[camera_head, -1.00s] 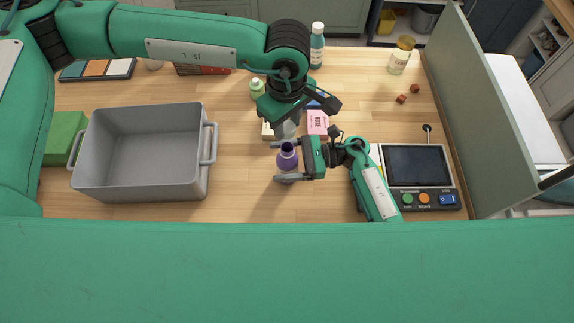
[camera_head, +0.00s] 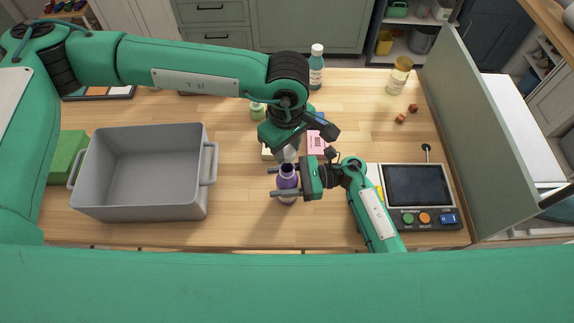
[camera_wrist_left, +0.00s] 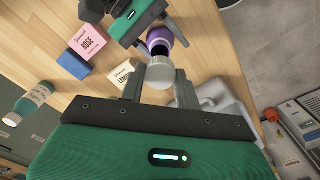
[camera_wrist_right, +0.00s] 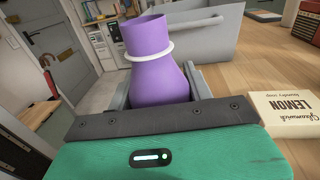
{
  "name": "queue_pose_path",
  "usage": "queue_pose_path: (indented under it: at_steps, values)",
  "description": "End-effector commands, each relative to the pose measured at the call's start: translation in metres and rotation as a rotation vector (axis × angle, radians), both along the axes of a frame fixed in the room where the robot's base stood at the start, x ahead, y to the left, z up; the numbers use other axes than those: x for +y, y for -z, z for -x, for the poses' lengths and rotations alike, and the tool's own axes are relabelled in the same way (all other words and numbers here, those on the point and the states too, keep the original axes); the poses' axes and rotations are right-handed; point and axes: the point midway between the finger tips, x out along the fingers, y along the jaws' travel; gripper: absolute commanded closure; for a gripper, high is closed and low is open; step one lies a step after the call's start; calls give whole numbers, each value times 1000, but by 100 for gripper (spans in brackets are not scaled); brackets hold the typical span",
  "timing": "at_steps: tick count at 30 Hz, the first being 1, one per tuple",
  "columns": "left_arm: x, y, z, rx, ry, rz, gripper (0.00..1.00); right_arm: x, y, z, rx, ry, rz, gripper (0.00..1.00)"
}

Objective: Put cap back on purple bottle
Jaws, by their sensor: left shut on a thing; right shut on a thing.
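The purple bottle (camera_head: 288,184) is upright, uncapped, with its dark open mouth facing up. My right gripper (camera_head: 276,181) is shut on its body from the right. The bottle fills the middle of the right wrist view (camera_wrist_right: 157,72), with a white ring around its neck. My left gripper (camera_head: 288,150) is shut on the whitish cap (camera_wrist_left: 160,73), just behind and above the bottle's mouth in the head view. In the left wrist view the cap sits close beside the mouth of the bottle (camera_wrist_left: 160,37). Whether they touch is unclear.
A grey bin (camera_head: 143,208) stands left on the wooden table. A device with a screen (camera_head: 417,185) stands right. The table's front middle is clear.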

Motion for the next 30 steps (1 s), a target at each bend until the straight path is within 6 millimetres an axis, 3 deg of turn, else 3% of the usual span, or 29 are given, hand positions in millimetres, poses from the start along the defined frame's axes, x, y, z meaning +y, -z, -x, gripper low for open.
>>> queue_pose_path:
  at_steps: [7,23,30]
  values:
    - [0,35,1,2,0,-1,88,0,0,0,0,0,0,90]
    - [0,37,0,1,0,-1,88,0,0,0,0,0,0,90]
    - [0,49,1,2,-1,-1,88,0,0,0,0,0,0,90]
